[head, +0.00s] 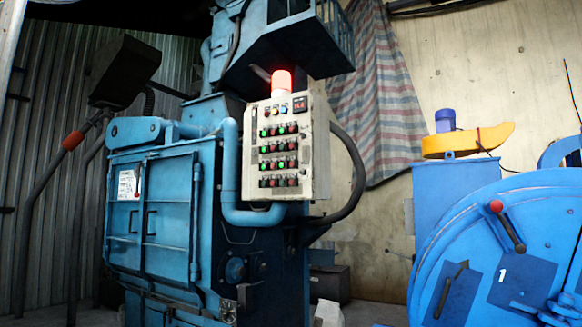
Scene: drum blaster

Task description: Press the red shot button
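A cream control panel (309,183) is mounted upright on the blue drum blaster machine (185,205), near the middle of the head view. Rows of small red and dark buttons and green lights cover its face. A short row of coloured buttons (275,111) and a small red digital display (299,104) sit near its top. The labels are too small to read, so I cannot tell which red button is the shot button. A red beacon (281,81) glows on top of the panel. Neither of my grippers is in view.
A thick dark hose (354,176) curves out at the panel's right. A blue pipe (230,175) runs along its left. A large round blue machine (510,245) with a red-knobbed lever (506,222) stands at the right. A dark hopper-like part (122,72) hangs at the upper left.

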